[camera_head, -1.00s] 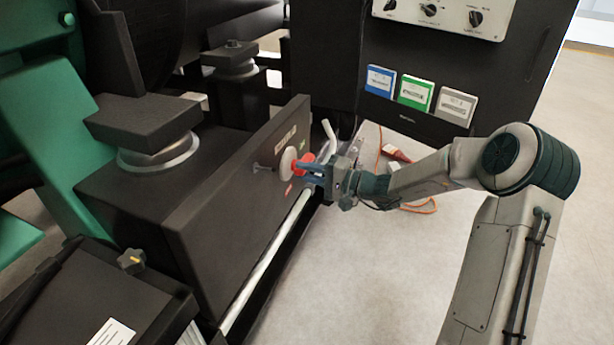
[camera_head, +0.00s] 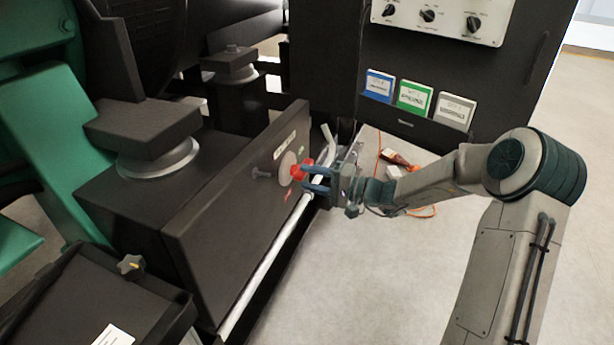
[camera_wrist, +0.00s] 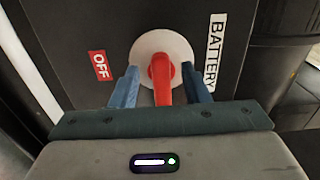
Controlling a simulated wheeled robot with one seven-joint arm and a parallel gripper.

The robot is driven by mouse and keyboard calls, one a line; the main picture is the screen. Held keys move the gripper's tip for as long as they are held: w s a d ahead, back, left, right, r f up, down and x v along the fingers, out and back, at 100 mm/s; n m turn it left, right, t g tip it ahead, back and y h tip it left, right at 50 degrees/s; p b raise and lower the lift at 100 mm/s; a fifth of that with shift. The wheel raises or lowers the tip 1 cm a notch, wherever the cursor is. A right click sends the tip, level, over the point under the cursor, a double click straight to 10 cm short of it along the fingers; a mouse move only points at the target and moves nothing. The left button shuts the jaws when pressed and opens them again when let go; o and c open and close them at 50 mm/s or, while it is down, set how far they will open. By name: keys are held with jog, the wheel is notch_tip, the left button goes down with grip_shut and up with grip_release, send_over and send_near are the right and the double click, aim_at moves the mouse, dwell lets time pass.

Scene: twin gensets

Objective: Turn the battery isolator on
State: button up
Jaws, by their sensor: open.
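The battery isolator is a red handle (camera_wrist: 162,78) on a pale round plate (camera_wrist: 150,46), fixed to a dark panel. In the wrist view a red OFF label (camera_wrist: 100,65) is left of it and a BATTERY label (camera_wrist: 215,50) right of it. The handle points down toward my gripper (camera_wrist: 162,88), between its two blue fingers. The fingers are open, one on each side of the handle, with gaps visible. In the head view the red handle (camera_head: 298,172) shows just left of my gripper (camera_head: 308,180), partly hidden by it.
A pale pipe (camera_head: 265,265) runs along the panel's foot. A dark cabinet with a knob panel (camera_head: 440,18) and several coloured booklets (camera_head: 414,96) stands behind. An orange cable and tool (camera_head: 400,160) lie on the floor behind my arm. The floor (camera_head: 370,270) in front is clear.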

jog(key=p+v, duration=0.2)
jog(key=v, duration=1)
jog(key=shift+d, duration=0.15)
jog(key=shift+r, duration=0.1)
jog(key=s+a+r+n+g+h+p, duration=0.2)
jog(key=s+r+g+h+p, duration=0.2)
jog(key=s+r+p, duration=0.35)
jog(key=s+a+r+n+g+h+p, duration=0.2)
jog(key=s+a+r+g+h+p, duration=0.15)
jog(key=s+r+p, duration=0.4)
jog(key=s+d+r+t+h+p, duration=0.2)
jog(key=s+d+r+h+p, duration=0.2)
jog(key=r, duration=0.5)
jog(key=s+d+r+t+h+p, duration=0.2)
jog(key=s+d+r+h+p, duration=0.3)
jog(key=s+r+p, duration=0.3)
notch_tip(320, 180, up, 3)
jog(key=shift+s+d+f+p, duration=0.2)
jog(key=shift+s+d+p, duration=0.15)
jog(key=shift+p, duration=0.8)
jog(key=shift+h, duration=0.25)
